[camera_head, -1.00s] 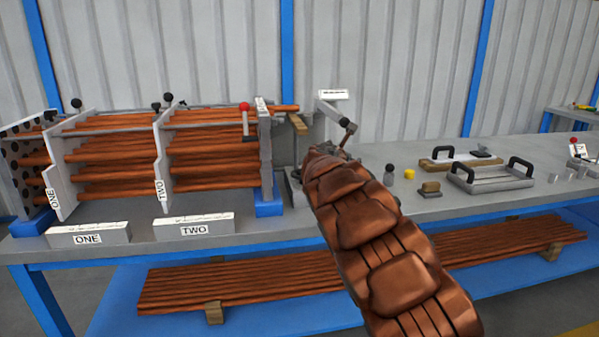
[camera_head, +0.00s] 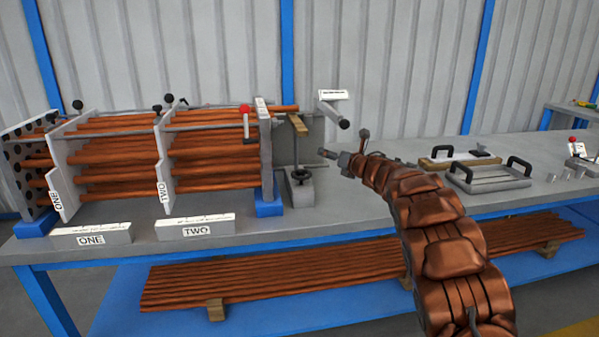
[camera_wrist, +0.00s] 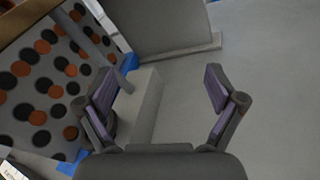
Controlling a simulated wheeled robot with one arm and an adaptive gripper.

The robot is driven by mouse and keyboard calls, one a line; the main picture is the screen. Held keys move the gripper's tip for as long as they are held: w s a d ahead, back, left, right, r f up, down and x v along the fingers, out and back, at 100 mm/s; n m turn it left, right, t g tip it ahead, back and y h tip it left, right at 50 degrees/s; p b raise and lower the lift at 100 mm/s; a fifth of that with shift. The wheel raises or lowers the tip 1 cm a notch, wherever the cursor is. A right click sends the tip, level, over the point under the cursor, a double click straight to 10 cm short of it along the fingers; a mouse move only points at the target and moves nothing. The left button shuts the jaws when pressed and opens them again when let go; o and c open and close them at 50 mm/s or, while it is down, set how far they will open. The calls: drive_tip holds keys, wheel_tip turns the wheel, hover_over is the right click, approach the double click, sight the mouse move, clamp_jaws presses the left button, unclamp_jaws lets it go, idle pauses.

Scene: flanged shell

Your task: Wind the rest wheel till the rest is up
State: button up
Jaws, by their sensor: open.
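The rest wheel (camera_head: 300,176) is a small dark handwheel on a grey block (camera_head: 299,190), right of the tube bundle. A thin post rises from there to the rest, a wood-topped bar (camera_head: 298,125) near the protruding upper tube. My gripper (camera_head: 328,154) is open and empty, right of the wheel and apart from it. The grey block (camera_wrist: 148,103) shows beside the left finger, which partly hides a dark shape, probably the wheel. The wooden bar (camera_wrist: 24,22) crosses the upper left corner.
The drilled end plate (camera_wrist: 45,85) stands left of my fingers in the wrist view. A grey arm with a dark knob (camera_head: 343,123) juts out above my gripper. A handled tray (camera_head: 488,180) lies to the right.

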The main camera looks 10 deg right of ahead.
drive_tip(key=n+y, duration=0.1)
drive_tip(key=y, duration=0.1)
drive_tip(key=n+g+y+p, duration=0.1)
drive_tip(key=n+g+y, duration=0.4)
drive_tip(key=n+y, duration=0.45)
approach(300, 172)
drive_tip(key=shift+w+a+r+n+h, duration=0.2)
drive_tip(key=shift+w+a+n+h, duration=0.05)
drive_tip(key=shift+a+n+h, duration=0.25)
drive_tip(key=shift+w+a+r+n+h, duration=0.25)
drive_tip(key=shift+w+a+n, duration=0.1)
drive_tip(key=shift+a, duration=0.25)
drive_tip(key=shift+p+x, duration=0.5)
drive_tip(key=shift+x, duration=3.3)
drive_tip(key=shift+s+f, duration=0.1)
drive_tip(key=shift+f, duration=0.05)
drive_tip(key=c, duration=1.1)
